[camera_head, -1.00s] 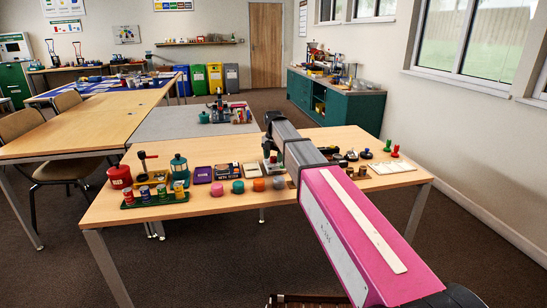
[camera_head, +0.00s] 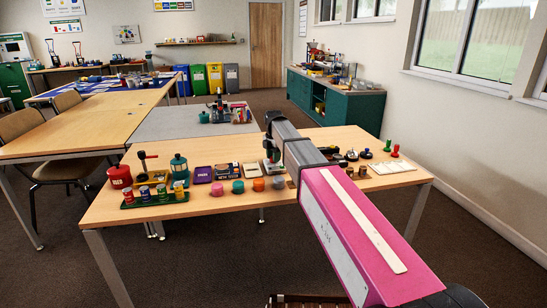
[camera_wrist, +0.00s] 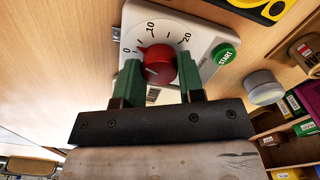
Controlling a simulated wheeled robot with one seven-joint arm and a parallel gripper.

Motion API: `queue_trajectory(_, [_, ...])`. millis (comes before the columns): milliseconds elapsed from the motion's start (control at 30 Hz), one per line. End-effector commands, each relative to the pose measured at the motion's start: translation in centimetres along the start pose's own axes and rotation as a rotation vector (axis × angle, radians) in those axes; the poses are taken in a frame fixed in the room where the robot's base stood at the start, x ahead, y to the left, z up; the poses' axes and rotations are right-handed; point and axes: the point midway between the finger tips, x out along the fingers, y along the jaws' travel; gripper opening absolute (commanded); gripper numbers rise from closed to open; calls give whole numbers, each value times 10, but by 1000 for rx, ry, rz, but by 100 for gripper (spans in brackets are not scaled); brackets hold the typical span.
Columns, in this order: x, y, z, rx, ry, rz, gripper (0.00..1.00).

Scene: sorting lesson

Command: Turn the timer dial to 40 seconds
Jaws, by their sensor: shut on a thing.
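The timer (camera_wrist: 196,62) is a pale box with a dial face in the wrist view; the figures 0, 10 and 20 show around its upper part. Its red dial knob (camera_wrist: 157,60) sits between the two green fingers of my gripper (camera_wrist: 160,74), which is shut on it. The knob's lower side is close to the gripper's dark crossbar, and the lower part of the scale is hidden. A round green START button (camera_wrist: 223,54) is to the right of the knob. In the head view my arm hides most of the timer area.
In the wrist view a grey round-topped thing (camera_wrist: 264,86) stands right of the timer, with a yellow object (camera_wrist: 262,8) above. In the head view the wooden table (camera_head: 240,212) holds coloured pots, a green rack of jars (camera_head: 155,201) and stamps; its front strip is clear.

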Motion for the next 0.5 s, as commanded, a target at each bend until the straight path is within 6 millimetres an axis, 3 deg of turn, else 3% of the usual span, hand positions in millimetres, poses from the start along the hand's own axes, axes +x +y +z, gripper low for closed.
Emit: queue_trajectory(500, [0, 0, 0, 492, 0, 1, 12])
